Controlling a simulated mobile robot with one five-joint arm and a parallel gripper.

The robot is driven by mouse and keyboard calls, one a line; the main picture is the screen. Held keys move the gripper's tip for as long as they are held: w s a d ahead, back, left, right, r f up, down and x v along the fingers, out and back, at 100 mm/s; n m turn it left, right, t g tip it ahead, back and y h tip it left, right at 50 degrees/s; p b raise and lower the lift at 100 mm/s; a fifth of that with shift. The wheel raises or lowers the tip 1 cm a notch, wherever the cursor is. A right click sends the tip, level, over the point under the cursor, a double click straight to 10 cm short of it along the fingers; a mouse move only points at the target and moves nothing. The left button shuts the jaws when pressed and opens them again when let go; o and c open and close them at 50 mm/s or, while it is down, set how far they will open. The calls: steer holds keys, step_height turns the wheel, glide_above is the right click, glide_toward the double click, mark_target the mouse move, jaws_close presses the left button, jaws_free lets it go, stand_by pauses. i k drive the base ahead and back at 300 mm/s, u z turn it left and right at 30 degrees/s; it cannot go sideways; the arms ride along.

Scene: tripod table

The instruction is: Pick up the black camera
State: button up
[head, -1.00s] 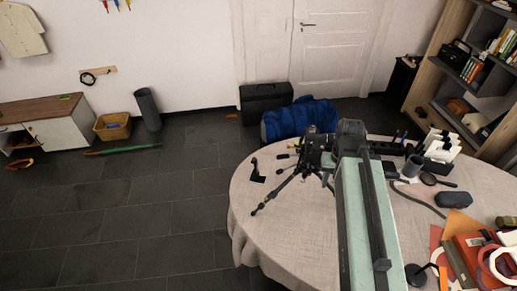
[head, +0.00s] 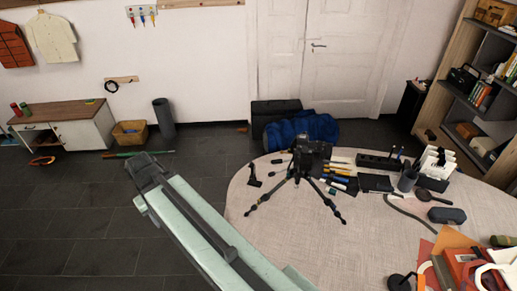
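The black camera (head: 312,150) sits on top of a small black tripod (head: 305,181). The tripod stands upright on the left part of the round table (head: 270,222), with its legs spread on the pale cloth. My arm reaches from the bottom of the head view up to the left, ending in a dark joint over the floor, left of the table and well apart from the camera. My gripper's fingers do not show. Nothing of mine covers the camera now.
A small black stand (head: 254,177) is left of the tripod. Pens, a black case (head: 375,183), a dark cup (head: 407,180) and a white rack (head: 437,165) stand to the right. A blue bag (head: 303,128) is behind the table. The floor at left is mostly clear.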

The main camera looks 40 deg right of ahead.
mark_target(302, 140)
steer(key=u, duration=0.25)
steer(key=i, duration=1)
steer(key=z, duration=0.05)
